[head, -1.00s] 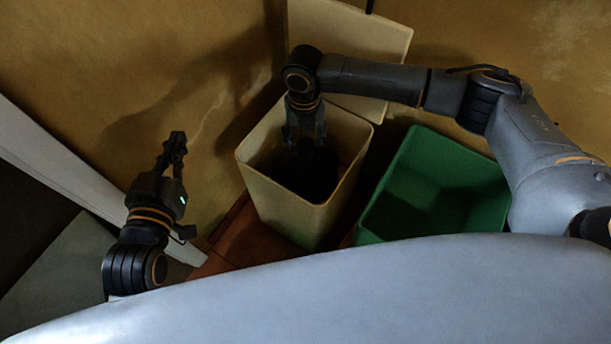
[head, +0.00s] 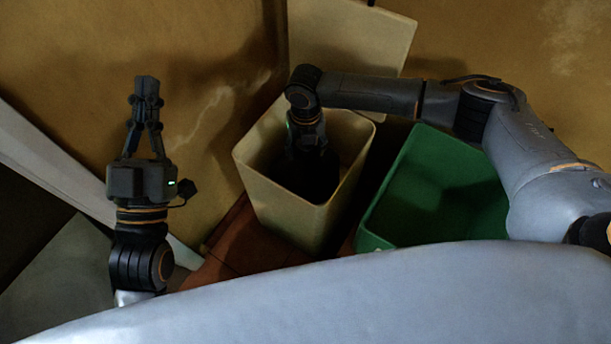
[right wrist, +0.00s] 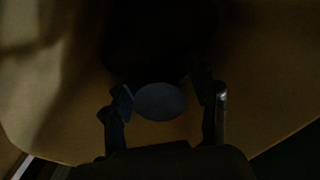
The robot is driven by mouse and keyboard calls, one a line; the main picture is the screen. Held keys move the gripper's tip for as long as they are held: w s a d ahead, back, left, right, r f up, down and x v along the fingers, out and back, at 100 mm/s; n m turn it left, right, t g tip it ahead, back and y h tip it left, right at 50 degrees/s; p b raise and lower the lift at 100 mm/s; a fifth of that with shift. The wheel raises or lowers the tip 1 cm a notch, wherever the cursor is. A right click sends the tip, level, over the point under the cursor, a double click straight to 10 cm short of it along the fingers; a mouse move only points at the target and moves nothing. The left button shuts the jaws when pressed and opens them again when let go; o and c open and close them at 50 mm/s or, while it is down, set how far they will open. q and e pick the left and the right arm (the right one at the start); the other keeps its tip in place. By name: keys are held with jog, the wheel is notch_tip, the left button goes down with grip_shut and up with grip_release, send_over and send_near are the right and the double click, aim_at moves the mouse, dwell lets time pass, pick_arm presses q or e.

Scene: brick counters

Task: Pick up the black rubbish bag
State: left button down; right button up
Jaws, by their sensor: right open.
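The black rubbish bag (head: 315,178) is a very dark shape inside the cream bin (head: 290,208), hard to make out in the shadow. In the right wrist view a dark mass (right wrist: 160,45) fills the top middle, with a blue-grey oval (right wrist: 160,101) below it, which looks like the top of the bag. My right gripper (right wrist: 162,97) is open, with its fingers on either side of the oval. In the head view it reaches down into the bin, and its fingertips are hidden in shadow. My left gripper (head: 147,88) is shut and empty, raised left of the bin.
A green bin (head: 440,200) stands right of the cream bin, under my right arm. The cream bin's lid (head: 360,45) stands up behind it against the ochre wall (head: 210,50). A white board (head: 60,160) runs along the left. The floor (head: 235,245) by the bin is reddish.

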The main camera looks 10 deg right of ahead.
grip_shut()
jog(key=shift+r, duration=0.1)
jog(key=shift+r, duration=0.15)
dwell(0.3)
